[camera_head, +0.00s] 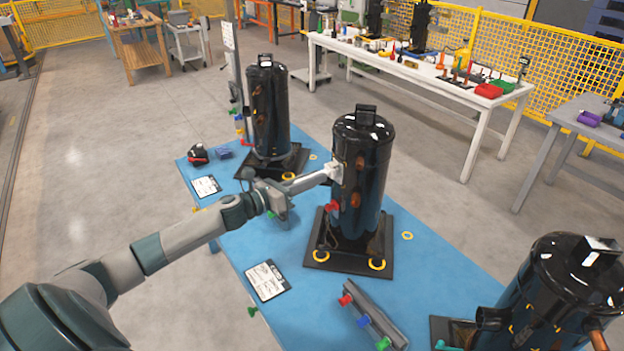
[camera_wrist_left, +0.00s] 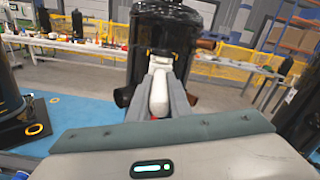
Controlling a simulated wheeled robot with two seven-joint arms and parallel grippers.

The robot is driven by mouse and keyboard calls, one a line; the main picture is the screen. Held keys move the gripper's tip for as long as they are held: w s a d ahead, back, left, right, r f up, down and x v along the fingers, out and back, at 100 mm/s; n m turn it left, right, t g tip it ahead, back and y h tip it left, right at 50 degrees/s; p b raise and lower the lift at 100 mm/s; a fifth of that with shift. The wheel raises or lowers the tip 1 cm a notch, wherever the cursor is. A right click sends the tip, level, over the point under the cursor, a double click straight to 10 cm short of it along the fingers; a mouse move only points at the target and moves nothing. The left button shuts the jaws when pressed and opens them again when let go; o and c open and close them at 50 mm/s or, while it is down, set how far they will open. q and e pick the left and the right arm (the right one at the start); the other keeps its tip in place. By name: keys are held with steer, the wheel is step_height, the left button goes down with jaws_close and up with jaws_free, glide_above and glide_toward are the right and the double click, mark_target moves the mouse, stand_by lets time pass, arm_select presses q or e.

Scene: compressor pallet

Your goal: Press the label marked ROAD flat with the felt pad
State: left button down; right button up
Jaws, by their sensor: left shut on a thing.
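A black compressor (camera_head: 357,210) stands upright on a dark base in the middle of the blue pallet top. It also fills the upper middle of the left wrist view (camera_wrist_left: 150,35). My left gripper (camera_head: 312,180) reaches to its left side and is shut on a pale, rounded tool (camera_wrist_left: 159,92), which I take as the felt pad. The tool's far end is at a white patch (camera_head: 336,171) on the compressor's side, likely the label. Its print is not readable, and the tool partly hides it. I cannot tell whether the pad touches it. My right gripper is out of view.
Other black compressors stand at the back left (camera_head: 270,110) and front right (camera_head: 560,300). Printed cards (camera_head: 267,280) and a rail with coloured caps (camera_head: 372,318) lie on the blue top (camera_head: 235,245). Copper stubs (camera_head: 356,199) stick out near my gripper. A white workbench (camera_head: 430,72) stands behind.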

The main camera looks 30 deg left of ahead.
arm_select(q)
steer(key=shift+w+d, duration=0.1)
steer(key=shift+w, duration=0.2)
stand_by(0.6)
steer(key=shift+s, duration=0.1)
steer(key=shift+s+a, duration=0.2)
steer(key=shift+s, duration=0.2)
steer(key=shift+b+v, duration=0.4)
steer(key=shift+v, duration=0.8)
steer(key=shift+w, duration=0.1)
steer(key=shift+w+d+f+b, duration=0.25)
steer(key=shift+w+f+b, duration=0.1)
steer(key=shift+w, duration=0.15)
steer(key=shift+w+d+f+b, duration=0.2)
steer(key=shift+w+f+b, duration=0.15)
steer(key=shift+w, duration=0.25)
steer(key=shift+w+d, duration=0.1)
steer(key=shift+w, duration=0.05)
steer(key=shift+w+d, duration=0.1)
steer(key=shift+w, duration=0.15)
